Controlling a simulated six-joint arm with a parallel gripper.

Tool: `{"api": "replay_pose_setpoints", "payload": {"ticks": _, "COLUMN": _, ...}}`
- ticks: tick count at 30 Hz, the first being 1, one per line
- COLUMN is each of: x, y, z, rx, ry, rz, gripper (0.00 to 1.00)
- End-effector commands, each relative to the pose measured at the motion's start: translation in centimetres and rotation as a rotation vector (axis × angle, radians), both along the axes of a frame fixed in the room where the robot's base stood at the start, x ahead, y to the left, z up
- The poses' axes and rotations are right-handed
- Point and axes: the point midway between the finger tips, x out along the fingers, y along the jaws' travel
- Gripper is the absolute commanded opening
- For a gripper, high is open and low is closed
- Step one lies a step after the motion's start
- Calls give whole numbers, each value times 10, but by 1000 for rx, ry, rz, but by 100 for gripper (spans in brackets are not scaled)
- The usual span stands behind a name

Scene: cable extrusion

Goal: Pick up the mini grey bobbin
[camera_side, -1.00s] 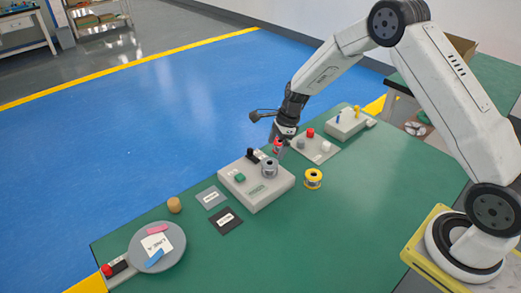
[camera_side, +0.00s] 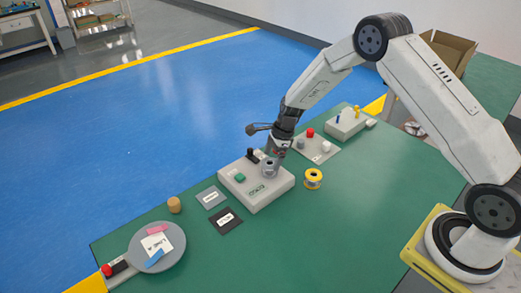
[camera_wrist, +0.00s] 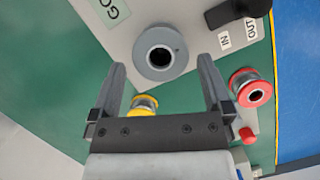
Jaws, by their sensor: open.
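The grey bobbin (camera_side: 269,169) stands upright on the light grey box (camera_side: 262,198), at its right rear part. In the wrist view the grey bobbin (camera_wrist: 160,70) shows from above as a round flange with a dark centre hole. My gripper (camera_side: 274,150) is right above and beside it in the side view, partly overlapping its top. In the wrist view my gripper (camera_wrist: 162,68) has its two fingers wide apart, with the bobbin between and just beyond the tips. Nothing is held.
A red bobbin (camera_wrist: 250,89) stands right of the fingers in the wrist view. A yellow bobbin (camera_side: 313,178) stands on the green table right of the box. A black lever (camera_side: 252,154) rises from the box. The table's right front is clear.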

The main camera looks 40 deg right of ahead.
Motion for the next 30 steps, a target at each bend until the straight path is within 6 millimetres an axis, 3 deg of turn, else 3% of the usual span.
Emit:
{"api": "replay_pose_setpoints", "payload": {"ticks": 9, "x": 3, "y": 7, "z": -29, "rx": -2, "ry": 0, "rz": 2, "gripper": 100}}
{"api": "replay_pose_setpoints", "payload": {"ticks": 26, "x": 4, "y": 8, "z": -31, "rx": -3, "ry": -1, "rz": 0, "gripper": 100}}
{"api": "replay_pose_setpoints", "payload": {"ticks": 27, "x": 4, "y": 8, "z": -31, "rx": -3, "ry": -1, "rz": 0, "gripper": 94}}
{"api": "replay_pose_setpoints", "payload": {"ticks": 30, "x": 4, "y": 8, "z": -31, "rx": -3, "ry": -1, "rz": 0, "gripper": 62}}
